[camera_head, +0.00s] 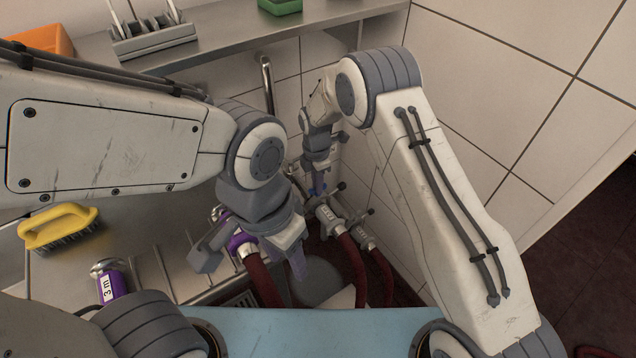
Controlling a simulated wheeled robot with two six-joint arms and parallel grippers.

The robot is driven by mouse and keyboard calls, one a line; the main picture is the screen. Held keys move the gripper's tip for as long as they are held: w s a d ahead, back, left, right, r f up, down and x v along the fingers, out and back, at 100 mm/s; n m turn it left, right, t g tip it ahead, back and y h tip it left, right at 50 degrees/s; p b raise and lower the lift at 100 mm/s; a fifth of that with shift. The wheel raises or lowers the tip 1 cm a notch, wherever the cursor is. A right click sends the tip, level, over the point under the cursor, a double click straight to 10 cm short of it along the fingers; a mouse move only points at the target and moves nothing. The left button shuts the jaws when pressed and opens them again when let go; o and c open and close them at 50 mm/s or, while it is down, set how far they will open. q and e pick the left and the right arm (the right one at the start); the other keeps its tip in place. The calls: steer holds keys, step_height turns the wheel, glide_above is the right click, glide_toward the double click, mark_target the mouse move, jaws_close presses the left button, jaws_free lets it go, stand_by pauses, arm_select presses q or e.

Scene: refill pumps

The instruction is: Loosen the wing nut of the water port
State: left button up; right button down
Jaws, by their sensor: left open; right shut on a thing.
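My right gripper (318,168) points down beside the wall and is shut on a small blue part (318,187), which looks like the wing nut of the water port. The fingers hide most of it, so I cannot tell its angle. Just below it is a labelled metal coupling (328,217) with a dark red hose. My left gripper (250,259) is lower and to the left, open, with its fingers spread near a purple-ringed coupling (240,241). Its fingers and wrist partly cover that coupling, and I cannot tell whether they touch it.
Another labelled coupling (363,237) with a red hose is to the right. A yellow brush (58,226) and a purple-banded fitting marked "3 m" (112,283) lie on the steel counter at left. A shelf (330,12) runs along the back, and a tiled wall (480,90) bounds the right.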

steer(key=shift+w+r+n, duration=0.25)
steer(key=shift+w+n, duration=0.1)
steer(key=shift+n, duration=0.25)
steer(key=c, duration=0.9)
jaws_free()
steer(key=shift+d, duration=0.1)
steer(key=shift+s+f, duration=0.15)
step_height(320, 180, up, 10)
steer(key=shift+r+b, duration=0.25)
steer(key=shift+b, duration=0.15)
